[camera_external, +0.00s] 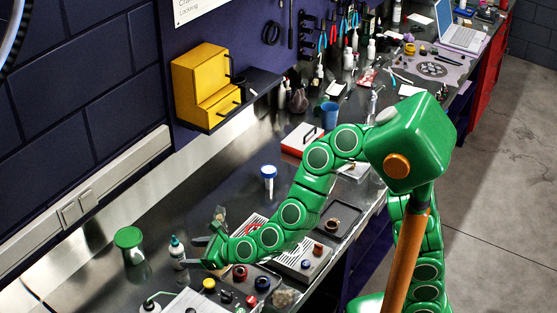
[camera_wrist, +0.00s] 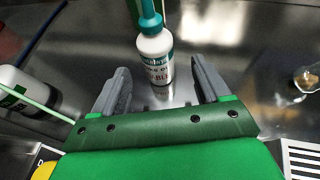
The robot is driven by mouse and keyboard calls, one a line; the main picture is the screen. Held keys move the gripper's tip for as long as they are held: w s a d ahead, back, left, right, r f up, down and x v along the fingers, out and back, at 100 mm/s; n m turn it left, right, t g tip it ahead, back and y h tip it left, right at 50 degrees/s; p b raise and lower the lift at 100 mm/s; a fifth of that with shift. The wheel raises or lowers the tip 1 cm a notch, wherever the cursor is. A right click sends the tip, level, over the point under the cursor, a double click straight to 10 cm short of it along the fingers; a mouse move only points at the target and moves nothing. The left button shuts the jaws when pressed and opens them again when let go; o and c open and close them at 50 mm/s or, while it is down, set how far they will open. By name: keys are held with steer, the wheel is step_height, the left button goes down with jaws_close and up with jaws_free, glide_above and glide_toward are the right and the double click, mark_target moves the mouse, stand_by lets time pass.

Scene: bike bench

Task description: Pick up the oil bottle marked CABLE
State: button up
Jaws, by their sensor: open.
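A small white bottle with a teal cap and nozzle (camera_wrist: 155,55) stands upright on the metal bench, just beyond and between my fingertips in the wrist view. In the external view this teal-capped bottle (camera_external: 177,252) stands at the lower left. My gripper (camera_external: 197,250) is low over the bench just right of it, fingers toward it. In the wrist view my gripper (camera_wrist: 160,80) is open, with one grey finger on each side and nothing held.
A second white bottle with a green label (camera_wrist: 14,88) is at the left in the wrist view. A blue-capped container (camera_external: 268,182) stands farther back. Coloured knobs (camera_external: 240,272) lie near my wrist.

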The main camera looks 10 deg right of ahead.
mark_target(183, 257)
steer(key=shift+s+a+f+m, duration=0.3)
steer(key=shift+s+m, duration=0.05)
steer(key=shift+m, duration=0.05)
steer(key=shift+w+a+f, duration=0.15)
steer(key=shift+w+a, duration=0.05)
steer(key=shift+a, duration=0.45)
steer(key=shift+w+a+f, duration=0.4)
steer(key=x, duration=0.3)
steer(key=shift+w+f, duration=0.15)
steer(key=shift+w, duration=0.15)
steer(key=shift+x, duration=0.95)
steer(key=shift+c, duration=0.4)
steer(key=c, duration=1)
steer(key=shift+c, duration=0.2)
